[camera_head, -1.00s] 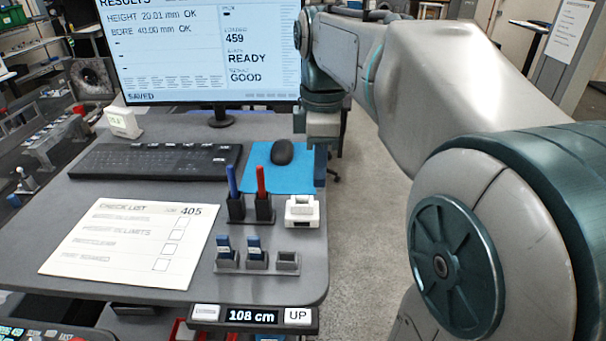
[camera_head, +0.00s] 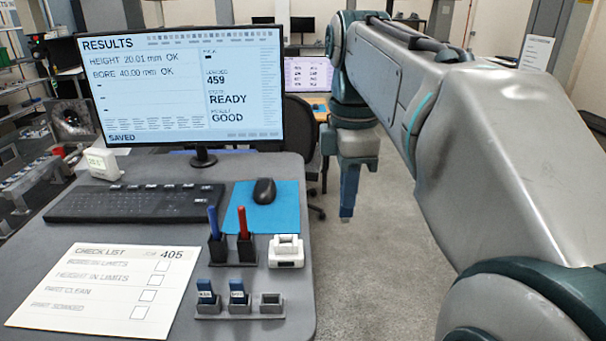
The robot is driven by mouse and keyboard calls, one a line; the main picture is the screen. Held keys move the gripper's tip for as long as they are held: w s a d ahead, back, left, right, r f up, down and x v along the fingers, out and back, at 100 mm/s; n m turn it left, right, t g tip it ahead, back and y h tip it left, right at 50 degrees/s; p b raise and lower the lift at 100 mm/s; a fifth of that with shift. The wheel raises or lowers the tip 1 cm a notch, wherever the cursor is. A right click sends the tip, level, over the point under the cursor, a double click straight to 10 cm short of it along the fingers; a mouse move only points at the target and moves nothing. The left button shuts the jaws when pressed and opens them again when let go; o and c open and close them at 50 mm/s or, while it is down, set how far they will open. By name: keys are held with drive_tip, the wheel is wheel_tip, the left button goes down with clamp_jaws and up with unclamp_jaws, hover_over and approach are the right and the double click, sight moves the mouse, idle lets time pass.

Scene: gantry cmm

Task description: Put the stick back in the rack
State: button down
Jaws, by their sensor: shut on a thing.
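The rack (camera_head: 240,306) is a small grey holder with three slots near the desk's front right. Its left and middle slots each hold a blue stick, the left one (camera_head: 206,291) and the middle one (camera_head: 237,290). The right slot (camera_head: 271,301) is empty. My gripper (camera_head: 347,212) points down to the right of the desk edge, over the floor in the picture, right of and farther back than the rack. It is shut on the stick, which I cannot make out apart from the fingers.
A pen holder (camera_head: 232,252) with a blue and a red pen and a white device (camera_head: 286,251) stand just behind the rack. A checklist sheet (camera_head: 105,290) lies to the left. Keyboard (camera_head: 135,203), blue mat (camera_head: 282,218), mouse (camera_head: 264,191) and monitor (camera_head: 185,90) are farther back.

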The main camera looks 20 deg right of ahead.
drive_tip(key=shift+r+p, duration=1.55)
drive_tip(key=shift+r, duration=0.1)
